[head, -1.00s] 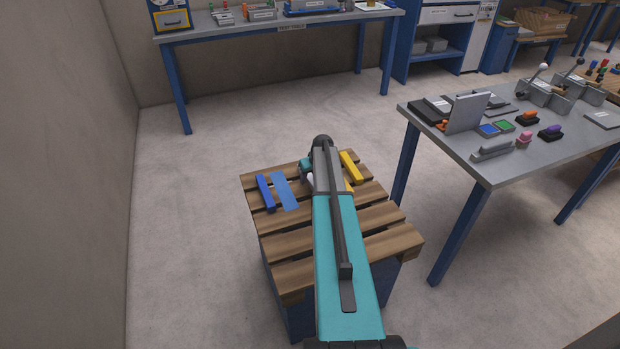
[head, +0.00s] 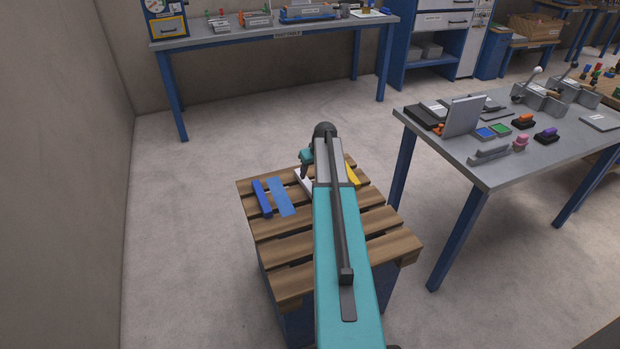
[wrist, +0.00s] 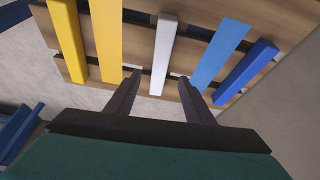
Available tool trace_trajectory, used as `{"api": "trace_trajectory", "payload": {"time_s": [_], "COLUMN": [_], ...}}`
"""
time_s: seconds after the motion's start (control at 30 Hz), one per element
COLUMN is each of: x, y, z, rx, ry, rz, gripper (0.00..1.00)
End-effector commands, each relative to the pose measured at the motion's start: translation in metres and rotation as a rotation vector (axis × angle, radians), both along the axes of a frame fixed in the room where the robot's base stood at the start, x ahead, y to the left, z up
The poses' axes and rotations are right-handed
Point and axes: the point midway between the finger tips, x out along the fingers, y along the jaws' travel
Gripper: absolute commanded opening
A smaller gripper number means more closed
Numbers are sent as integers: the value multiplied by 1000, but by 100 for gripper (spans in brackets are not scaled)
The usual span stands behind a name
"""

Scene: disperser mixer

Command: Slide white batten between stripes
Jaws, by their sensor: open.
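The white batten (wrist: 163,50) lies on the slatted pallet top, between a flat yellow stripe (wrist: 105,40) and a flat light-blue stripe (wrist: 222,52), with gaps on both sides in the wrist view. In the head view the white batten (head: 303,180) is partly hidden by my arm, right of the blue stripe (head: 281,196). My gripper (wrist: 160,77) is open, its fingers apart on either side of the batten's near end. Nothing is held. In the head view my gripper (head: 306,166) is over the pallet's far part. Whether the fingers touch the batten cannot be told.
A yellow batten (wrist: 66,40) lies outside the yellow stripe, and a dark-blue batten (wrist: 246,70) outside the blue one. The pallet (head: 290,245) has gaps between slats. A grey table (head: 480,165) stands to the right, a bench (head: 290,38) behind. Floor is clear between.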

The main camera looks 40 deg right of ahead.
Motion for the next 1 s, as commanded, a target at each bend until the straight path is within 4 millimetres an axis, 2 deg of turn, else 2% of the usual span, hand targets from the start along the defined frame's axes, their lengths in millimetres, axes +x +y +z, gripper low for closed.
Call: {"api": "trace_trajectory", "payload": {"time_s": [0.2, 0.4, 1.0], "x": [-11, -15, -15], "y": [4, 5, 5], "z": [26, 38, 40], "rx": [0, 0, 0], "ry": [-1, 0, 0], "rz": [0, 0, 0], "gripper": [48, 48, 48]}}
